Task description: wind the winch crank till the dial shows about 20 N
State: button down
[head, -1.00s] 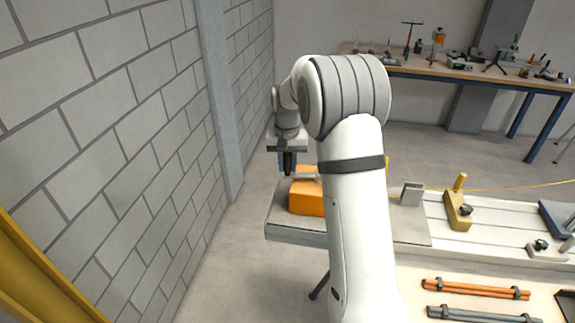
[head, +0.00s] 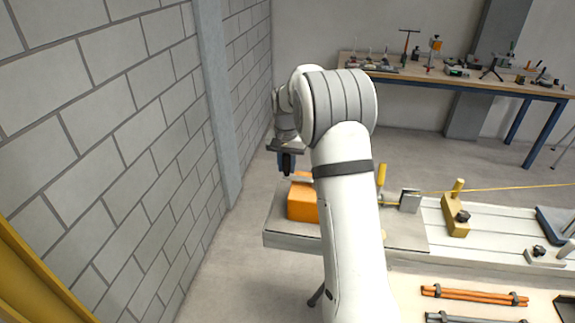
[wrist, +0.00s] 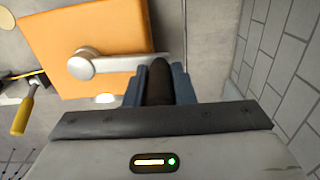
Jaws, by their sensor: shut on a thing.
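The winch is an orange block (head: 302,203) at the left end of the bench; it also shows in the wrist view (wrist: 105,25). Its grey metal crank arm (wrist: 118,63) runs from a round hub on the orange face towards my gripper. My gripper (head: 287,168) is over the left side of the winch. In the wrist view its blue fingers (wrist: 160,88) are shut around the dark crank handle (wrist: 159,90). My arm hides part of the winch in the head view. I cannot make out a dial reading in either view.
A block wall (head: 110,120) stands close on the left. A yellow lever (head: 381,174) and a yellow clamp block (head: 455,215) stand to the right, with a yellow line (head: 510,188) running right. Orange rods (head: 470,294) lie in front. A workbench (head: 440,75) is behind.

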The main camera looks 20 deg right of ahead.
jog(key=c, duration=1.2)
grip_release()
jog(key=shift+c, duration=0.2)
jog(key=shift+r+b, duration=0.6)
jog(key=shift+r, duration=3.3)
jog(key=s+a+r+n+t, duration=0.1)
jog(key=s+a+r+n, duration=0.15)
jog(key=s, duration=0.65)
jog(key=s+a+r+n+t, duration=0.1)
jog(key=s+r, duration=0.3)
jog(key=s, duration=0.6)
jog(key=s+a+f+n, duration=0.1)
jog(key=s+f, duration=0.1)
jog(key=s, duration=0.6)
jog(key=s+a+f+n+t, duration=0.1)
jog(key=s+f, duration=0.2)
jog(key=s, duration=0.6)
